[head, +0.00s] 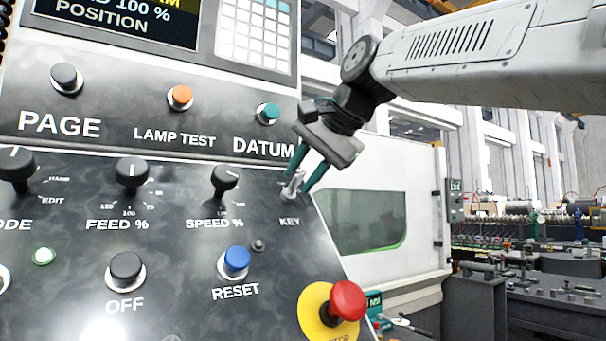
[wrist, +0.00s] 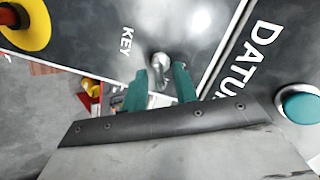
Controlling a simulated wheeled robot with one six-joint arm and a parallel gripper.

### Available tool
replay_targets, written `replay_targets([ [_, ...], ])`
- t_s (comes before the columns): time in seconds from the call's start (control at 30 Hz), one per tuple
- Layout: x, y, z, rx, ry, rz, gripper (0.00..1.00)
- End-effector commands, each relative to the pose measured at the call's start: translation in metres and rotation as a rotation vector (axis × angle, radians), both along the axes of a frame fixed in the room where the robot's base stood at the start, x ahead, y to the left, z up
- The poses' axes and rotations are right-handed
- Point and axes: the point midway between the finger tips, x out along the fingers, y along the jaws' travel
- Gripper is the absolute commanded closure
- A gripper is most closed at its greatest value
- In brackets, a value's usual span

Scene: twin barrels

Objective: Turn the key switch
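The key switch (head: 290,188) is a small silver key in a round lock above the KEY label, at the right end of the black control panel. In the wrist view the key (wrist: 160,72) shows as a shiny metal piece between the fingertips. My gripper (head: 303,180) has two green fingers and comes in from the upper right. Its fingers stand on either side of the key. In the wrist view my gripper (wrist: 161,85) shows a gap on both sides of the key, so the fingers look open around it. The tips' depth against the panel is hard to tell.
A red emergency stop (head: 347,300) on a yellow base sticks out below the key. The SPEED % knob (head: 226,178), blue RESET button (head: 236,261) and teal DATUM button (head: 268,113) are nearby. A white machine (head: 400,180) stands behind the panel.

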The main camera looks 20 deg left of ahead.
Motion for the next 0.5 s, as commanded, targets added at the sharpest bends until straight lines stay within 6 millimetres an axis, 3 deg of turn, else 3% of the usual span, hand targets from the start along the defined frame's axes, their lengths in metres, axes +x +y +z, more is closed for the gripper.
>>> replay_targets([
  [0.27,0.0011,0.0022,-0.0022,0.0,-0.001,-0.001,0.71],
  [0.3,0.0011,0.0022,-0.0022,0.0,-0.001,0.001,0.74],
  [0.4,0.001,0.0021,-0.0021,0.0,-0.001,0.001,1.0],
  [0.5,0.001,0.002,-0.0021,0.0,-0.001,0.001,1.0],
])
